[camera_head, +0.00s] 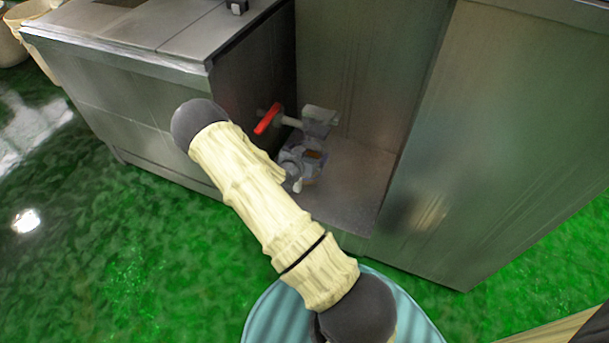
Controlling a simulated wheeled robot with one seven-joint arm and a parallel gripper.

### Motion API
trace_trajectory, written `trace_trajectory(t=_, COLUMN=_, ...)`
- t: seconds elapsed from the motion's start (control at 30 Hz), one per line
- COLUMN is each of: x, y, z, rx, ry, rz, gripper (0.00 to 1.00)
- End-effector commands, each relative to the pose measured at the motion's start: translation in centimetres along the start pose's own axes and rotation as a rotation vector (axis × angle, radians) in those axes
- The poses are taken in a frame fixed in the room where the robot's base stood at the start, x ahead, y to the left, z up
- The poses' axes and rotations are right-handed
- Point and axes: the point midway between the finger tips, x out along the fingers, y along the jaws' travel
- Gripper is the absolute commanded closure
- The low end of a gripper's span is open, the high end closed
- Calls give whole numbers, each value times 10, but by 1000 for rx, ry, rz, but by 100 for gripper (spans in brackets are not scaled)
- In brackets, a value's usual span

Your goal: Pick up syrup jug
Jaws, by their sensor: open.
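A tall steel panel (500,140) stands right of the recess. The green floor (120,260) is clear at lower left.

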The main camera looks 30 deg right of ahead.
Motion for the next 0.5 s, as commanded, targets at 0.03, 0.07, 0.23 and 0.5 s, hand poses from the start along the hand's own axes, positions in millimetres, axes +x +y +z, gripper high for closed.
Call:
trace_trajectory(t=0.03, x=9, y=0, z=3, rx=2, ry=3, rz=0, gripper=0)
trace_trajectory(t=0.07, x=12, y=0, z=2, rx=2, ry=3, rz=0, gripper=0)
trace_trajectory(t=0.23, x=18, y=0, z=-1, rx=1, ry=1, rz=0, gripper=0)
trace_trajectory(t=0.5, x=17, y=0, z=-1, rx=1, ry=1, rz=0, gripper=0)
